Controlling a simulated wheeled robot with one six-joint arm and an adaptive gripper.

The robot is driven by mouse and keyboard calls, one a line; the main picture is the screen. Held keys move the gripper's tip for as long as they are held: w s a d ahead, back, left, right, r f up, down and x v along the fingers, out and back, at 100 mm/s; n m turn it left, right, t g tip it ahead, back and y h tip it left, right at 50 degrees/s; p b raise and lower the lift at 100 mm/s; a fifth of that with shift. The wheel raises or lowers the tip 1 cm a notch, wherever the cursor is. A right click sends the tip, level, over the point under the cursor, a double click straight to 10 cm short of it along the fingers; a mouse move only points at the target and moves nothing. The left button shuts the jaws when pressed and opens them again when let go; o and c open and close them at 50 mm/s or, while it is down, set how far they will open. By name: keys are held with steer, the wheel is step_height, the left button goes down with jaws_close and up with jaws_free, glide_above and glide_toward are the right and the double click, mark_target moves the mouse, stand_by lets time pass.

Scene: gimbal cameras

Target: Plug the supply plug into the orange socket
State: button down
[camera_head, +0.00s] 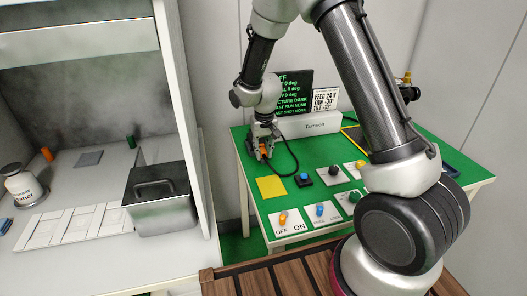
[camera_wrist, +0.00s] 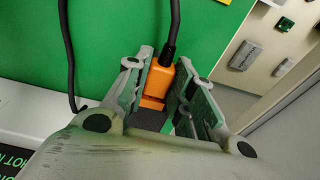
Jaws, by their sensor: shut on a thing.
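The supply plug (camera_wrist: 160,78) is an orange block with a black cable leaving its end. It sits between the two finger pads of my gripper (camera_wrist: 168,86) in the wrist view, and the gripper is shut on it. In the head view my gripper (camera_head: 262,152) is low at the back left of the green table, with a bit of orange showing between its fingers. The black cable (camera_head: 288,150) loops to the right of it. I cannot make out the orange socket apart from the plug in either view; whether they touch cannot be told.
A grey lidded box (camera_head: 160,198) stands in the cabinet at left. The table's left edge is near my gripper.

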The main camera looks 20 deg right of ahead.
mark_target(264, 153)
steer(key=shift+w, duration=0.1)
steer(key=c, duration=1.1)
jaws_free()
steer(key=shift+c, duration=0.2)
step_height(264, 153, up, 12)
steer(key=s, duration=0.1)
steer(key=shift+s, duration=0.2)
